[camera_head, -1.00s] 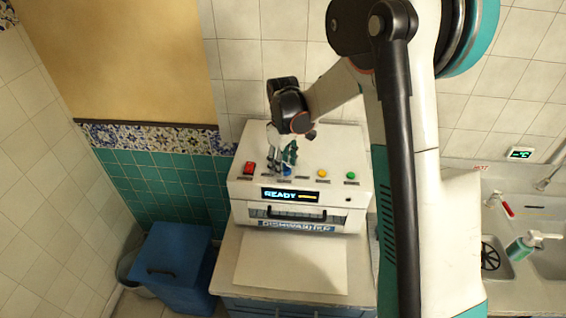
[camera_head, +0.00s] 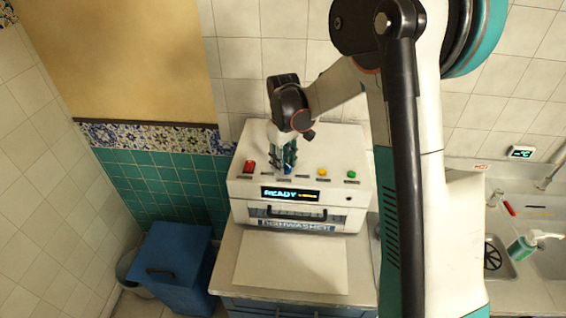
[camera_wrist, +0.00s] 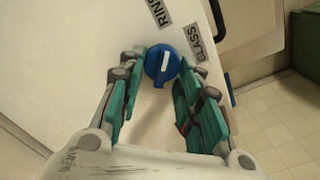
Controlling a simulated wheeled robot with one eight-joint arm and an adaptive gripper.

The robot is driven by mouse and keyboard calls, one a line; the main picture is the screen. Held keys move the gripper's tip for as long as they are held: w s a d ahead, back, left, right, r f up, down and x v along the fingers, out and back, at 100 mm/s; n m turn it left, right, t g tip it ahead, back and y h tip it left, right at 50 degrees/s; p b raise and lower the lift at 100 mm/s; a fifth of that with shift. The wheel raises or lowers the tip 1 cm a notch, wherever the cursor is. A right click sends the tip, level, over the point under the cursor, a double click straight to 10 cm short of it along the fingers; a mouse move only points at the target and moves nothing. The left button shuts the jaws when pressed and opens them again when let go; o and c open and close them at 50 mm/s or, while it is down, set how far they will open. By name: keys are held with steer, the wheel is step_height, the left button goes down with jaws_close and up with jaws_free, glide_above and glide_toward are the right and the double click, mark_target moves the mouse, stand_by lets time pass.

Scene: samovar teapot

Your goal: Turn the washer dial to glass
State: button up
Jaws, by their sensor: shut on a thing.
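The white dishwasher (camera_head: 335,190) stands on the counter with its control panel on top. Its blue dial (camera_wrist: 158,76) has a white pointer mark and sits between the fingertips of my gripper (camera_wrist: 163,62) in the wrist view. My gripper is shut on the dial, one finger on each side. The GLASS label (camera_wrist: 200,44) is up and right of the dial, and a partly cut-off label starting "RIN" (camera_wrist: 158,12) is above it. In the head view my gripper (camera_head: 284,158) points down at the panel and hides most of the dial.
A red switch (camera_head: 249,166) is left of my gripper; a yellow button (camera_head: 322,172) and a green button (camera_head: 351,174) are to its right. The display (camera_head: 290,194) reads READY. A blue bin (camera_head: 170,265) stands lower left, and a sink (camera_head: 495,240) is at the right.

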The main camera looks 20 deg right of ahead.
steer(key=m, duration=0.1)
steer(key=m+b, duration=0.1)
steer(key=m, duration=0.1)
steer(key=m+b, duration=0.1)
steer(key=m, duration=0.1)
steer(key=shift+d, duration=0.25)
steer(key=shift+d+m+b, duration=0.15)
steer(key=shift+m+b, duration=0.5)
steer(key=shift+m, duration=1.75)
steer(key=o, duration=1)
steer(key=shift+c, duration=0.2)
steer(key=shift+r, duration=0.1)
step_height(320, 180, up, 12)
